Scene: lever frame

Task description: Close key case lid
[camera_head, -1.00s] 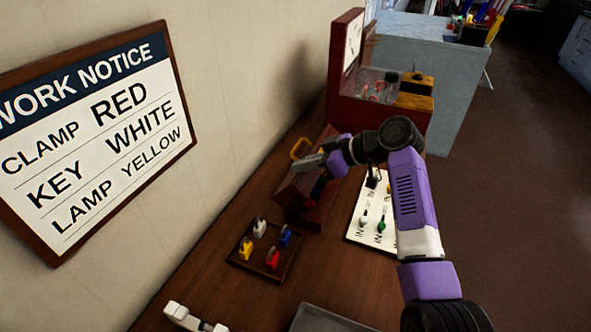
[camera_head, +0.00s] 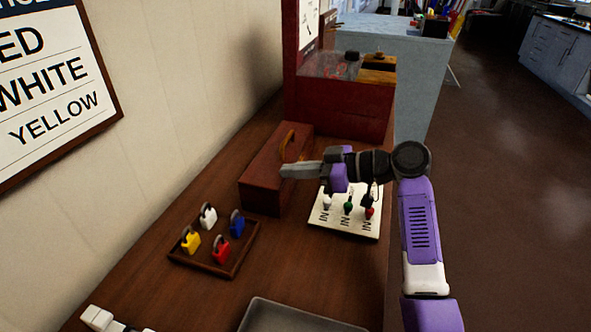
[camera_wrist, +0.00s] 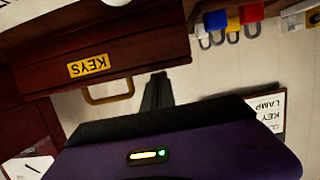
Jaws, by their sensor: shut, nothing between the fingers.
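The key case (camera_head: 262,165) is a dark red-brown box on the wooden bench by the wall. Its lid lies down, with no opening visible, and a tan loop handle (camera_head: 284,145) is on it. In the wrist view the case (camera_wrist: 140,45) appears upside down with a yellow KEYS label (camera_wrist: 88,66) and its handle (camera_wrist: 108,92). My gripper (camera_head: 284,171) is shut and empty, its tips at the right part of the case, close to the lid. I cannot tell whether they touch. In the wrist view the fingers (camera_wrist: 157,92) point toward the case.
A tray (camera_head: 232,266) with white, yellow, blue and red padlocks stands in front of the case. A white panel (camera_head: 336,222) with small switches lies to the right, under my wrist. A red cabinet (camera_head: 345,108) stands behind. A grey tray (camera_head: 290,315) is nearest.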

